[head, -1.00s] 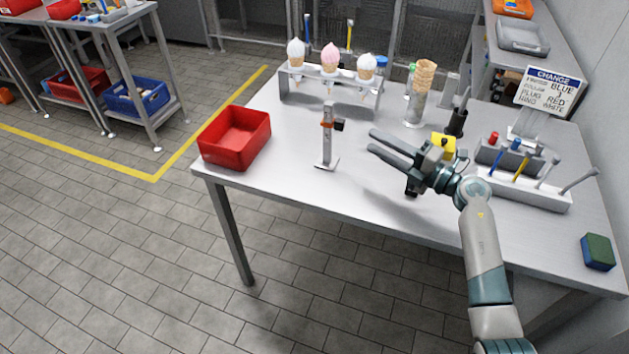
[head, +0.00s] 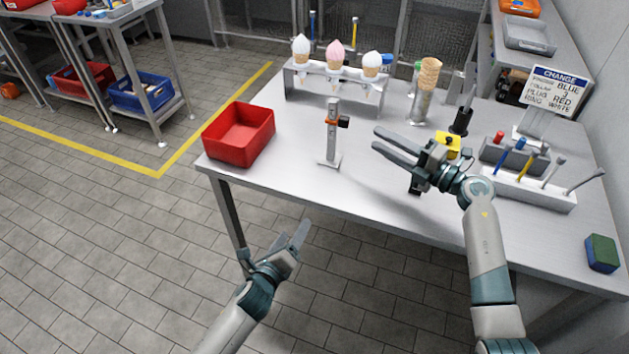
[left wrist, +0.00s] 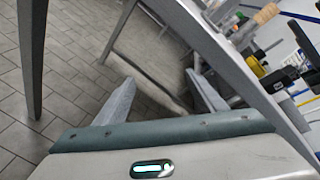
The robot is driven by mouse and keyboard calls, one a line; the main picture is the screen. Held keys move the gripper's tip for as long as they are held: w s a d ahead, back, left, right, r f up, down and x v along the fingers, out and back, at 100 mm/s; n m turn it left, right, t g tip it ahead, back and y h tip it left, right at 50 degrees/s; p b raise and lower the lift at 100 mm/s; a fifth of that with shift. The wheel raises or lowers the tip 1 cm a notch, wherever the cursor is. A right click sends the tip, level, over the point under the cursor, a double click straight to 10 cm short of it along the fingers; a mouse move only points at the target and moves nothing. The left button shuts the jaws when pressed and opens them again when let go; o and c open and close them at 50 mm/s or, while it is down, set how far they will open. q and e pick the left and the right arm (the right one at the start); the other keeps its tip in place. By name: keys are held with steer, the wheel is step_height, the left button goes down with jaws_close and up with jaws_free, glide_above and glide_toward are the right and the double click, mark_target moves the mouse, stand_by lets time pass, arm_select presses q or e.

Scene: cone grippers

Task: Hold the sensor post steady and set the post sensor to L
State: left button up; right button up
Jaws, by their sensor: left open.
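The sensor post (head: 332,135) stands upright on the table, a grey post on a flat foot, with an orange band and a small dark sensor (head: 343,122) on its right side near the top. The sensor's setting is too small to read. My left gripper (head: 293,238) is open and empty, in front of the table edge and below the post, apart from it. Its two fingers also show in the left wrist view (left wrist: 160,95). My right gripper (head: 378,140) is to the right of the post, over the table, its two fingers pointing left toward the post without touching it.
A red bin (head: 238,135) stands left of the post. A rack with ice cream cones (head: 335,80) is behind it. A cone stack (head: 428,75), a tool holder (head: 525,190), a sign (head: 555,92) and a sponge (head: 601,253) are to the right. The table's front middle is clear.

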mark_target(332, 133)
arm_select(q)
steer(key=r+m, duration=0.2)
steer(key=r, duration=0.2)
steer(key=w+d+r+m+t, duration=0.1)
steer(key=r+m, duration=0.1)
steer(key=r, duration=0.2)
steer(key=w+d+r+m+t+h, duration=0.1)
steer(key=r+m, duration=0.1)
steer(key=r, duration=0.2)
steer(key=shift+w+d+r, duration=0.15)
steer(key=shift+d+r, duration=0.05)
steer(key=shift+r, duration=0.05)
steer(key=w+d+r+m+t, duration=0.1)
steer(key=d+r+m, duration=0.2)
steer(key=r+m, duration=0.1)
steer(key=shift+d+r, duration=0.25)
steer(key=shift+r, duration=0.55)
steer(key=shift+w, duration=0.1)
steer(key=shift+h, duration=0.4)
steer(key=x, duration=1.7)
steer(key=shift+w+f, duration=0.1)
